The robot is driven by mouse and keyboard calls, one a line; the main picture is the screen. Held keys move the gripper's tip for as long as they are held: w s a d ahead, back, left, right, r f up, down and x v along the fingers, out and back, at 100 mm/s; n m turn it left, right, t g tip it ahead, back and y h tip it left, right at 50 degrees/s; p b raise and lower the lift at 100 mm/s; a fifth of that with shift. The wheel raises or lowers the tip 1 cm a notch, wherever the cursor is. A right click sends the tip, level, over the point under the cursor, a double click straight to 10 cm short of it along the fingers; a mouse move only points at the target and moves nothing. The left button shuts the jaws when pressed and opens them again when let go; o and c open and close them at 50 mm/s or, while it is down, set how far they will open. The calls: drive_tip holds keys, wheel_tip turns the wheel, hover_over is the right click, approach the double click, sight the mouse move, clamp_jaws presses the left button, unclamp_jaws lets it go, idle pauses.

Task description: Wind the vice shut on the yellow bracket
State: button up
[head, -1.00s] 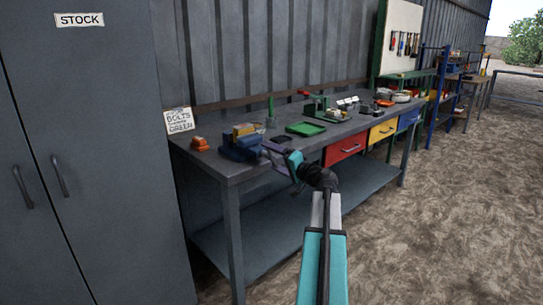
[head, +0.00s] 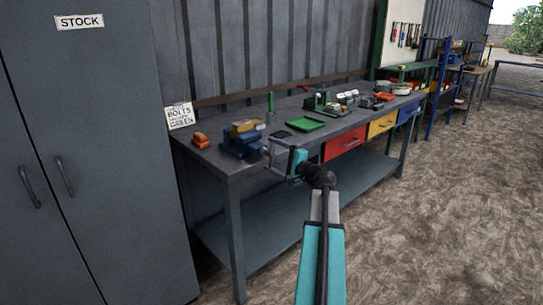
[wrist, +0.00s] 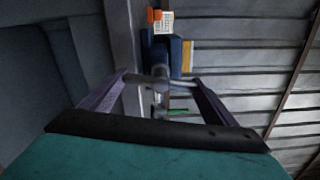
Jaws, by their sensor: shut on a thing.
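The blue vice (head: 240,146) stands at the near left end of the grey workbench (head: 225,172). The yellow bracket (head: 244,126) sits at the top of the vice, between its jaws as far as I can tell. My gripper (head: 270,152) is at the vice's front, off the bench edge. In the wrist view my two purple fingers (wrist: 161,78) stand wide apart, shut on the ends of the grey vice handle (wrist: 160,80). The blue vice (wrist: 161,48) and yellow bracket (wrist: 187,58) show beyond it. The jaw gap is hidden.
An orange object (head: 201,140) lies left of the vice. A green tray (head: 305,125) and a dark flat item (head: 281,134) lie to its right. A grey stock cabinet (head: 90,150) stands left. Open ground lies in front of the bench.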

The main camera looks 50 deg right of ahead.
drive_tip(key=shift+w+r, duration=0.1)
drive_tip(key=shift+r, duration=0.05)
drive_tip(key=o, duration=1)
drive_tip(key=shift+o, duration=0.2)
drive_tip(key=shift+s, duration=0.2)
drive_tip(key=s+a, duration=0.1)
drive_tip(key=s, duration=1.2)
drive_tip(key=shift+s, duration=0.2)
